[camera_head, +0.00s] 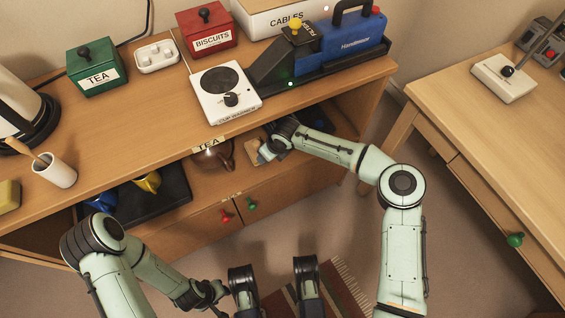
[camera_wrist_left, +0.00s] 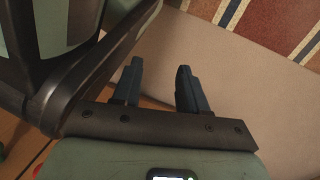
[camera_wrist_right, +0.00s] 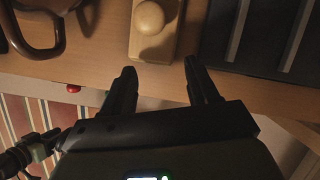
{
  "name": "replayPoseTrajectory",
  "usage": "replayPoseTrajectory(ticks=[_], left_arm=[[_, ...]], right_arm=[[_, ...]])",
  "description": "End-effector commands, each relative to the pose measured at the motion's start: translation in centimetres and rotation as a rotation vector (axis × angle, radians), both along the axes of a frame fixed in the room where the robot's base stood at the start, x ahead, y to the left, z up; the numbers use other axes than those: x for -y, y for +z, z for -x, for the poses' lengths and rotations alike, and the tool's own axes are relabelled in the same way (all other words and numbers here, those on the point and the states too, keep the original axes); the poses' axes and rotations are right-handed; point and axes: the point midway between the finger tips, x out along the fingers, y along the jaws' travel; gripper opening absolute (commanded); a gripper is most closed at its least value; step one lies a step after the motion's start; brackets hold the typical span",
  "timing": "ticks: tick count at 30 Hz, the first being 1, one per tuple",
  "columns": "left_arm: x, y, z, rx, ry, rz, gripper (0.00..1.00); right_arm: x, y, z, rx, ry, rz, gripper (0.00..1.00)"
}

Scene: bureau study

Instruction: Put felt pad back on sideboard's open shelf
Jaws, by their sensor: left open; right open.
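A pale wooden block with a round knob (camera_wrist_right: 155,25) lies on the open shelf in the right wrist view; it may be the felt pad, but no felt shows. My right gripper (camera_wrist_right: 161,66) reaches into the open shelf of the sideboard (camera_head: 130,133). It is open and empty, its fingertips just short of the block's near end. In the head view, the block (camera_head: 253,151) shows partly beside the right hand. My left gripper (camera_wrist_left: 158,66) is open and empty, held low over the floor, well away from the shelf.
On the shelf, a brown teapot (camera_head: 213,157) stands left of the block and a dark ridged object (camera_wrist_right: 265,35) lies right of it. The sideboard top holds a cup warmer (camera_head: 222,92), tins and a blue tool (camera_head: 350,35). A desk (camera_head: 490,125) stands at right.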

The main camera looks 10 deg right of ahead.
Motion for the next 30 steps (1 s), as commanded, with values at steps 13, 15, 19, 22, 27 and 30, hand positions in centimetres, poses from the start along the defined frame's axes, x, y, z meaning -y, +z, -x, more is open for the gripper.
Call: replayPoseTrajectory(ticks=[13,15,19,22,27,30], left_arm=[[0.4,2.2,-3.0,0.101,-0.008,-0.006,0.43],[0.4,2.3,-3.2,0.105,-0.008,-0.007,0.43],[0.4,2.3,-3.2,0.108,-0.008,-0.007,0.43],[0.4,2.3,-3.2,0.107,-0.007,-0.007,0.43],[0.4,2.3,-3.2,0.106,-0.008,-0.007,0.43],[0.4,2.3,-3.2,0.106,-0.008,-0.007,0.43]], right_arm=[[3.6,0.0,5.0,-0.001,-0.001,0.0,0.59],[3.8,0.0,5.2,-0.002,-0.001,0.0,0.59],[3.8,-0.1,5.3,-0.002,-0.001,0.0,0.59],[3.8,-0.1,5.3,-0.002,-0.001,0.0,0.59],[3.8,-0.1,5.3,-0.002,-0.001,0.0,0.59],[3.8,0.0,5.3,-0.002,-0.001,0.0,0.59]])
